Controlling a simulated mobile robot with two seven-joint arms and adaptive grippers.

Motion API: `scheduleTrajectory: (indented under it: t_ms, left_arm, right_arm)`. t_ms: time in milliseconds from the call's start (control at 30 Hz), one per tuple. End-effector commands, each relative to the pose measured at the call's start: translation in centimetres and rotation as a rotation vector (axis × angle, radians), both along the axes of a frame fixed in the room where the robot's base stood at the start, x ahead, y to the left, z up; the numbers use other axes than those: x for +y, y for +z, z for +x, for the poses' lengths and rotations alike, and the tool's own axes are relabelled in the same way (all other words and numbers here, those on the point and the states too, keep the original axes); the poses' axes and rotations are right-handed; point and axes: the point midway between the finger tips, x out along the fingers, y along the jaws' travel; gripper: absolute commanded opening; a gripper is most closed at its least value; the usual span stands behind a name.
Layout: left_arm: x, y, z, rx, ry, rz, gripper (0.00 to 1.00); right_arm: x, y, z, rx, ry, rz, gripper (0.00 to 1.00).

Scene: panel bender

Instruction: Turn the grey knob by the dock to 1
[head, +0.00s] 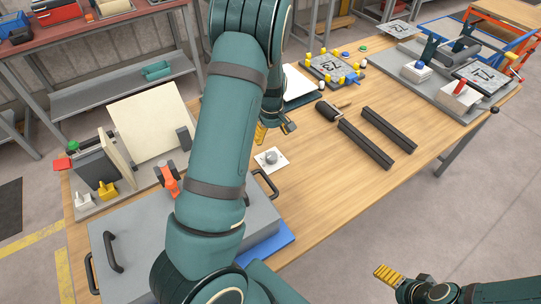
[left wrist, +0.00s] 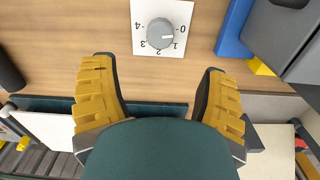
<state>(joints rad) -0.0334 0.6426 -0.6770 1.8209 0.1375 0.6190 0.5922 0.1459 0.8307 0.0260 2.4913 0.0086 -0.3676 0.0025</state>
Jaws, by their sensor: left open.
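The grey knob (head: 271,157) sits on a small white plate (head: 281,164) on the wooden table. In the left wrist view the knob (left wrist: 160,33) is at the top centre, and its plate (left wrist: 140,12) carries marks from 0 to 4. A pale pointer mark on the knob faces right and slightly down, nearest to 1; its exact alignment is hard to tell. My left gripper (head: 276,129) is open and empty, beyond the knob in the head view. Its two yellow fingers (left wrist: 160,95) are apart, with the knob beyond their tips. My right gripper (head: 388,274) shows partly at the lower right, away from the table.
A grey box (head: 115,220) with dark handles stands on a blue base (head: 275,243) near the knob. Two dark bars (head: 380,130) and a black roller (head: 327,110) lie to the right. Bare wood is around the plate. My left arm hides part of the table.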

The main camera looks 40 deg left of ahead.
Motion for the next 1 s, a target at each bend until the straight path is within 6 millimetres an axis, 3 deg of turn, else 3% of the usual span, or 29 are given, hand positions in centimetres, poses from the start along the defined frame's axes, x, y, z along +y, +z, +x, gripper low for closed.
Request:
scheduleTrajectory:
  t_ms: [300, 500, 700, 1000]
  left_arm:
    - [0.0, -6.6, -0.1, 0.005, 0.002, -0.001, 0.74]
    - [0.1, -9.5, 0.0, 0.002, 0.001, 0.0, 0.74]
    - [0.0, -10.9, 0.0, 0.0, 0.001, -0.001, 0.74]
    - [0.0, -11.0, 0.0, 0.0, 0.001, 0.0, 0.74]
  right_arm:
    - [0.1, -0.8, 0.0, 0.0, 0.0, -0.001, 0.86]
    - [0.1, -1.1, 0.0, 0.0, 0.0, -0.002, 0.86]
    - [0.1, -1.2, 0.0, 0.0, 0.0, -0.002, 0.86]
    - [0.1, -1.2, 0.0, 0.0, 0.001, -0.002, 0.86]
